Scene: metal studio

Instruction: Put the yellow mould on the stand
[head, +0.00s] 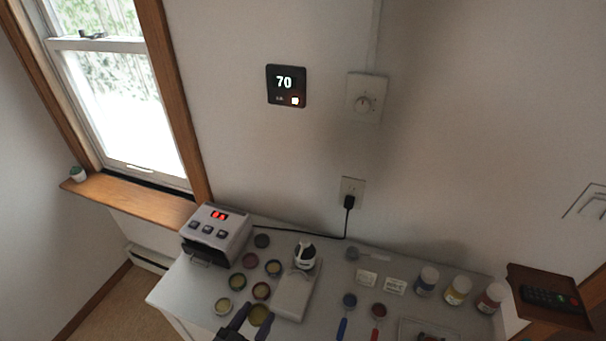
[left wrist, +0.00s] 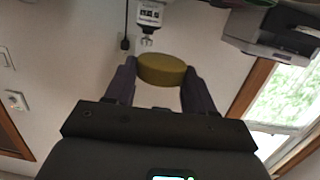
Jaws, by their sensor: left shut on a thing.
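The yellow mould (head: 259,315) is a short round disc at the bottom of the head view. My left gripper (head: 246,320) is shut on it; in the left wrist view the mould (left wrist: 161,69) sits between the tips of both fingers (left wrist: 160,78). A pale flat base, which looks like the stand (head: 291,298), lies just right of the gripper. A white and black device (head: 305,255) stands at its back end and also shows in the left wrist view (left wrist: 149,14). I cannot tell the mould's height above the counter. My right gripper is not in view.
Several small round pots (head: 237,281) lie left of the base. A grey box with a red display (head: 217,233) stands at the back left. Blue (head: 349,300) and red (head: 378,310) scoops lie right of the base. Several jars (head: 458,290) stand farther right. A black cord runs behind.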

